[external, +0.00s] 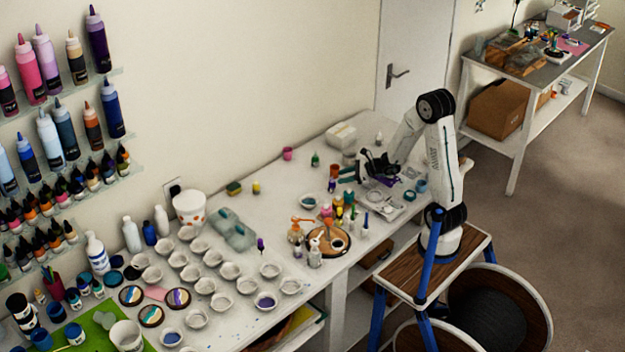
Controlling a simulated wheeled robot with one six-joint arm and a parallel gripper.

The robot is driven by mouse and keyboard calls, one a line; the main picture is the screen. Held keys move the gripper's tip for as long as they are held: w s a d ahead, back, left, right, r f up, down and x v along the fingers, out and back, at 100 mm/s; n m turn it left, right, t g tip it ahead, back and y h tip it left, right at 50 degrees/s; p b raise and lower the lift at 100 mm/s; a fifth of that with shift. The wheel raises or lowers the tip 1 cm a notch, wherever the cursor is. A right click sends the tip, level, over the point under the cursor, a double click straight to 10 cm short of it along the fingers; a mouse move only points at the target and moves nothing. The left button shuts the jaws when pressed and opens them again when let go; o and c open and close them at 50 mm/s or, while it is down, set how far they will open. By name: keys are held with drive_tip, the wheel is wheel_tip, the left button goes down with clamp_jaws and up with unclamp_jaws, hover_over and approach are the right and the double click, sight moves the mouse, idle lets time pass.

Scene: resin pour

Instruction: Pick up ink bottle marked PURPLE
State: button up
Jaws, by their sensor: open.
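My gripper (362,166) is black and open, low over the far right part of the white worktable (222,320). I see nothing between its fingers. A small bottle with a purple top (261,244) stands on the table among the white cups, well to the left of my gripper. A large dark purple squeeze bottle (98,42) stands on the top wall shelf. Rows of small ink bottles (60,193) stand on the lower shelves. Labels are too small to read, so I cannot tell which bottle is marked PURPLE.
Several white cups (221,302) cover the front left of the table. A round wooden tray (318,256) and a cluster of small colored bottles (346,213) stand between them and my gripper. A white bucket (189,207) stands by the wall. My arm stands on a wooden stool-like stand.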

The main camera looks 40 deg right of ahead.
sight(333, 179)
drive_tip(key=x, duration=0.7)
drive_tip(key=shift+a+r, duration=0.1)
drive_tip(key=shift+a, duration=0.35)
drive_tip(key=c, duration=1)
